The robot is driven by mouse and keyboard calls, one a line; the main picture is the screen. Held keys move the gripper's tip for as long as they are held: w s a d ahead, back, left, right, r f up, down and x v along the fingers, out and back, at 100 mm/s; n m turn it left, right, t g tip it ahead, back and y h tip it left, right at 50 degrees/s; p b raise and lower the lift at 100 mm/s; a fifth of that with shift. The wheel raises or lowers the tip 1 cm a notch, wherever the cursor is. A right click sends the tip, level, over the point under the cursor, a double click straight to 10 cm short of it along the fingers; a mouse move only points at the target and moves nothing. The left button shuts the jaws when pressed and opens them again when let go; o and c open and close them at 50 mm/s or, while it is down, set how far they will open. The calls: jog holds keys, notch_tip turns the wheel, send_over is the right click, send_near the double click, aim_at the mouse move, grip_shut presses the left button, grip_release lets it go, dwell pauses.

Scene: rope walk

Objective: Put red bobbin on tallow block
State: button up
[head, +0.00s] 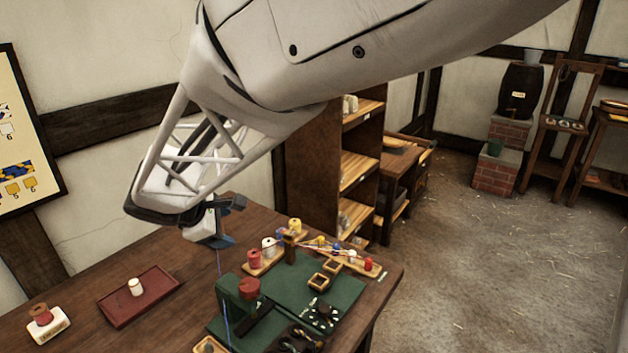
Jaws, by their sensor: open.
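A small red-brown bobbin (41,314) stands upright on a pale block (52,331) with a dark label at the lower left of the table. The pale block looks like the tallow block; its label is too small to read. My gripper (217,238) is open above the table, up and to the right of the bobbin and well apart from it. I see nothing held between its fingers, though they are small and partly dark here.
A dark red tray (165,283) with a white spool (135,286) lies right of the pale block. A green mat (345,292) holds a green stand (232,305) with a red spool (249,288). Wooden racks with several coloured spools stand behind. Bare table lies between tray and mat.

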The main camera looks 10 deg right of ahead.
jog(key=s+d+r+m+g+y, duration=0.15)
jog(key=s+d+m, duration=0.3)
jog(key=d, duration=0.45)
jog(key=s+d+r+m+g, duration=0.1)
jog(key=s+d+r+m, duration=0.1)
jog(key=s+d+m, duration=0.5)
jog(key=s+d+f+m+y, duration=0.1)
jog(key=s+d+m+y, duration=0.3)
jog(key=s+d, duration=0.8)
jog(key=shift+s+m, duration=1.15)
jog(key=shift+s, duration=0.2)
jog(key=shift+g, duration=0.25)
